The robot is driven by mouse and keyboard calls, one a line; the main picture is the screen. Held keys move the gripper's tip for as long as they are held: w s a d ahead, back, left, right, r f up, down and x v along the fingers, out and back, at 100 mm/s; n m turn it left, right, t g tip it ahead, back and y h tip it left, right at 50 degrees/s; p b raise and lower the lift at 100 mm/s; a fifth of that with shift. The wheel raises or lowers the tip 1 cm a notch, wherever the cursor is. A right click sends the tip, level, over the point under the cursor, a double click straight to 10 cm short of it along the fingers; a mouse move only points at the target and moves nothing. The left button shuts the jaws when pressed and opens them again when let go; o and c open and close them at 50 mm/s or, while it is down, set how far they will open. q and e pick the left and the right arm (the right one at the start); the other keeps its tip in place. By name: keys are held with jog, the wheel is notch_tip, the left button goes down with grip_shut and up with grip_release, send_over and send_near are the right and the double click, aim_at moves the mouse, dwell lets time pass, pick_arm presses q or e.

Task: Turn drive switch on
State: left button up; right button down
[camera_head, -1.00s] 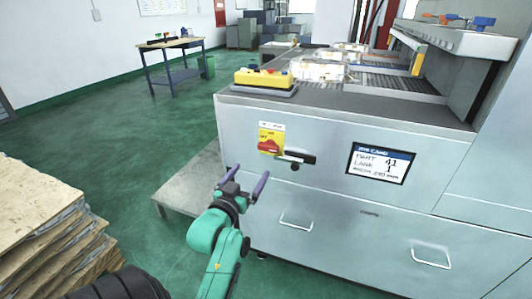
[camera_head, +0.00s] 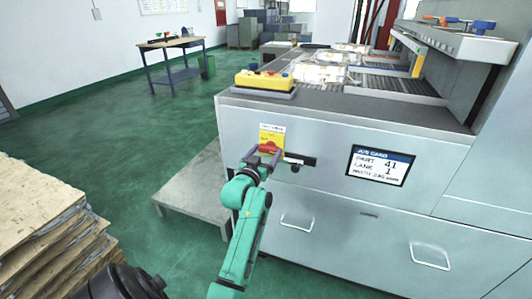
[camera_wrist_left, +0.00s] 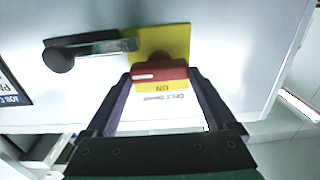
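The drive switch (camera_head: 268,147) is a red knob on a yellow plate (camera_head: 272,134) on the grey cabinet's front. In the left wrist view the red knob (camera_wrist_left: 160,72) lies crosswise, a white mark showing toward its left end, with an upside-down "ON" below it. My left gripper (camera_head: 263,153) is at the switch, fingers spread; it also shows in the left wrist view (camera_wrist_left: 160,78), one fingertip by each end of the knob. Contact with the knob is unclear. My right gripper is not in view.
A black lever handle (camera_head: 296,163) sticks out right beside the switch plate. A job card (camera_head: 380,165) hangs farther right. A yellow control box (camera_head: 264,80) stands on the cabinet top. A low grey platform (camera_head: 195,185) and stacked sheets (camera_head: 45,225) are at left.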

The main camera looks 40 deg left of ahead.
pick_arm(q)
jog(key=shift+c, duration=0.4)
jog(key=shift+r+n+p, duration=0.15)
jog(key=shift+n+p, duration=1)
jog(key=shift+n, duration=0.15)
jog(key=n+p, duration=0.3)
jog(key=n, duration=0.2)
jog(key=shift+a, duration=0.15)
jog(key=n+p, duration=0.1)
jog(key=n, duration=0.3)
jog(key=n+p, duration=0.1)
jog(key=shift+s+a+f+n+p, duration=0.1)
jog(key=shift+f+n+p, duration=0.2)
jog(key=shift+n, duration=0.1)
jog(key=n+p, duration=0.1)
jog(key=n, duration=0.3)
jog(key=shift+f+n, duration=0.15)
jog(key=shift+n, duration=0.15)
jog(key=o, duration=1.1)
jog(key=shift+c, duration=0.2)
